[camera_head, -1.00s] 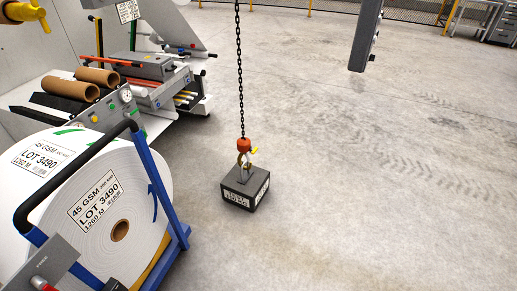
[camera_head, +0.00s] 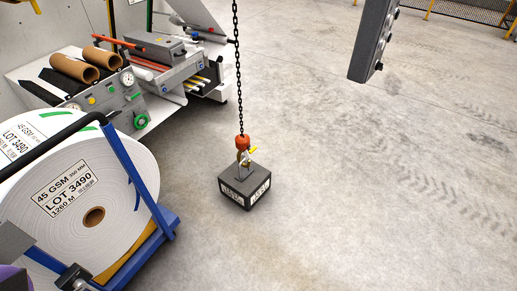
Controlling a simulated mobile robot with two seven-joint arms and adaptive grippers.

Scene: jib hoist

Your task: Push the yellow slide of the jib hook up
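The jib hook (camera_head: 243,157) hangs on a dark chain (camera_head: 238,75) below an orange-red block (camera_head: 242,142). The small yellow slide (camera_head: 252,150) sticks out to the right of the hook, just below that block. A dark test weight (camera_head: 245,188) with white labels stands on the floor directly under the hook. A thin light-coloured bail rises from its top to the hook; whether they are joined is too small to tell.
A large white roll (camera_head: 120,190) in a blue-framed cart (camera_head: 125,160) stands at lower left. A machine (camera_head: 150,65) with brown cores is at upper left. A dark pendant control box (camera_head: 372,45) hangs at upper right. The floor right of the weight is clear.

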